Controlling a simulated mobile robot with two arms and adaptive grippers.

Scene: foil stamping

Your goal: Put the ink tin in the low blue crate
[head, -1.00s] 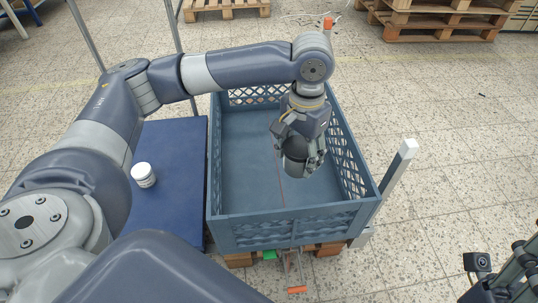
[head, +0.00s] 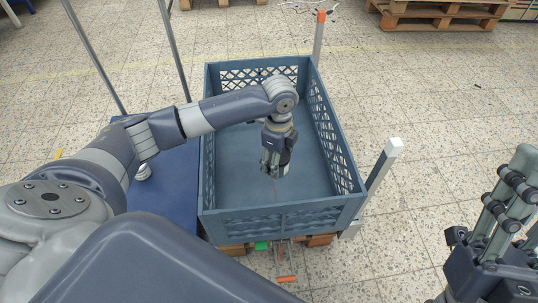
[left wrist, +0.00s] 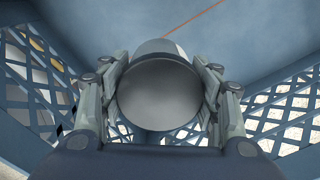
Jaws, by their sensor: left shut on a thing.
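The low blue crate (head: 285,222) stands in the middle of the head view, with lattice walls and a bare floor. My left gripper (head: 272,168) is over the crate's floor, fingers pointing down. It is shut on the ink tin (left wrist: 160,95), a dark grey round tin seen end-on between the fingers in the left wrist view. In the head view the fingers hide most of the tin. Lattice walls flank the tin in the wrist view; its exact height above the floor is unclear. My right gripper (head: 508,205) is at the lower right, outside the crate; its opening is unclear.
A white-capped post (head: 386,158) and an orange-tipped post (head: 319,35) stand at crate corners. Pallets (head: 440,12) lie far back.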

